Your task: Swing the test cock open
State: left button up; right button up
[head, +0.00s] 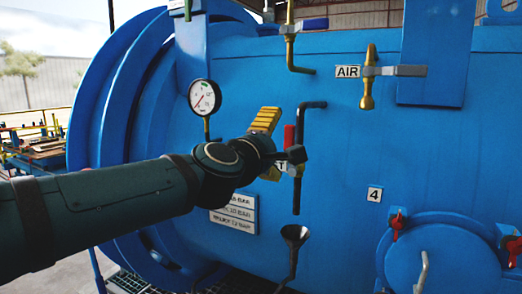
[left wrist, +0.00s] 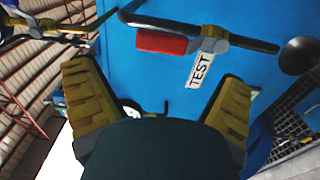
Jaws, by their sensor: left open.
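The test cock is on a dark bent pipe (head: 309,125) on the blue vessel. Its red handle (head: 289,135) points up alongside the pipe, partly hidden by my gripper. In the left wrist view the red handle (left wrist: 161,42) lies along the pipe, beside the grey cock body (left wrist: 215,40). The TEST label (left wrist: 201,70) is readable there but mostly covered in the head view. My left gripper (head: 273,146) is open at the cock, its yellow-padded fingers apart. In the left wrist view the handle shows beyond the gap between the fingertips (left wrist: 158,76), with no visible contact. My right gripper is not in view.
A dark funnel (head: 294,236) stands below the pipe's outlet. A pressure gauge (head: 204,97) is left of the cock. A brass AIR valve (head: 368,80) and a brass pipe (head: 290,45) are above. A blue hatch (head: 443,260) with red clamps is lower right.

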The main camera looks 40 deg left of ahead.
pick_arm(q)
jog(key=v, duration=0.6)
dwell(0.5)
jog(key=w+d+f+m+g+h, duration=0.1)
jog(key=w+f+m+g+h, duration=0.1)
jog(key=w+f, duration=0.5)
jog(key=w+d+f+m+g+h, duration=0.1)
jog(key=w+d+f+m+g, duration=0.15)
jog(key=f, duration=0.95)
jog(key=w+d+f+m+g+h, duration=0.1)
jog(key=d+f+m+g, duration=0.15)
jog(key=f, duration=0.65)
jog(key=w+d+f+m+g+h, duration=0.1)
jog(key=w+d+f+m, duration=0.15)
jog(key=f, duration=0.75)
jog(key=s+d+f+m+g+h, duration=0.1)
jog(key=s+d+f+m+g, duration=0.1)
jog(key=s+d+f, duration=0.3)
jog(key=s+d+f+m+g+h, duration=0.1)
jog(key=s+d+f+m+g, duration=0.2)
jog(key=f, duration=0.9)
jog(key=s+d+f+m+g+h, duration=0.1)
jog(key=s+d+f+m+g, duration=0.1)
jog(key=s+d+f+m, duration=0.2)
jog(key=s+d+f, duration=0.3)
jog(key=s+f, duration=0.2)
jog(key=shift+s+m+g, duration=0.3)
jog(key=shift+m, duration=0.05)
